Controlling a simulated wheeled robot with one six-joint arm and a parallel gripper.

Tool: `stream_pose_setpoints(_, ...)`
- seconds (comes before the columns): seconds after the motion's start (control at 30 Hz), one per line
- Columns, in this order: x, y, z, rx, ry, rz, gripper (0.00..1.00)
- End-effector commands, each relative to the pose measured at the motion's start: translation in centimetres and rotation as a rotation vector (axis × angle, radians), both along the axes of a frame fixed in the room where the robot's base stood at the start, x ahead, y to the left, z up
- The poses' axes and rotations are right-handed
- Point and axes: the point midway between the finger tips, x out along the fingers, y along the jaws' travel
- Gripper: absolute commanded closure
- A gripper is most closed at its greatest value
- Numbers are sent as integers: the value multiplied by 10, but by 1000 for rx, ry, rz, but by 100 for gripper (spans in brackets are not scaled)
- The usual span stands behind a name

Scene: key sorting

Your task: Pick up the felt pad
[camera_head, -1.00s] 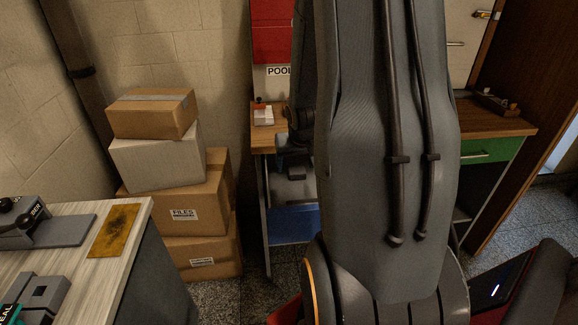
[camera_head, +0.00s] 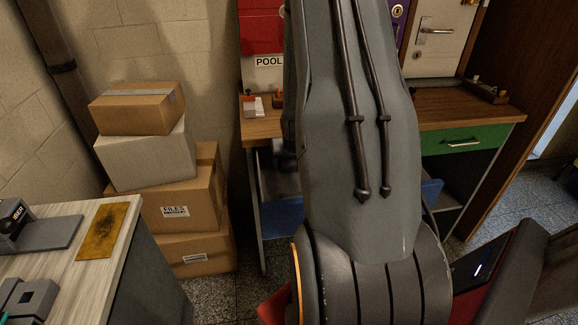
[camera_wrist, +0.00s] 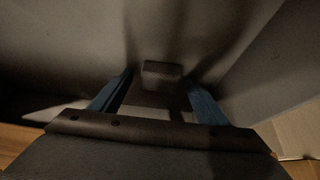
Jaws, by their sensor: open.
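In the wrist view my gripper (camera_wrist: 160,88) is open, with its two blue fingers apart. A small dark grey block (camera_wrist: 162,69) shows just beyond and between the fingertips, against a dim grey surface. I cannot tell whether this block is the felt pad, or whether the fingers touch it. In the head view a flat, worn mustard-brown rectangle (camera_head: 102,231) lies on the light wooden table at the left; it may be a mat or pad. My arm hides the gripper in the head view.
The light table (camera_head: 134,243) is at the left. Stacked boxes (camera_head: 183,212) stand by the wall. A wooden desk (camera_head: 468,112) with a green drawer (camera_head: 461,143) and a blue panel (camera_head: 284,215) below stands behind my arm. Floor shows between boxes and desk.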

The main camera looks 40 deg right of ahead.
Motion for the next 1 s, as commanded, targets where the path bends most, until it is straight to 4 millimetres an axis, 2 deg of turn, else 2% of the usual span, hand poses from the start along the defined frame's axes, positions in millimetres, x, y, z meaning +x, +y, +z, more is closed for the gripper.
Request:
stream_pose_setpoints(0.27,1,0,-2,0,-1,1,31)
stream_pose_setpoints(0.5,1,0,-2,-1,-1,2,72)
stream_pose_setpoints(0.53,1,0,-2,-1,-1,2,75)
stream_pose_setpoints(0.83,2,0,0,-1,-1,2,75)
stream_pose_setpoints(1.0,2,0,7,-2,-2,2,75)
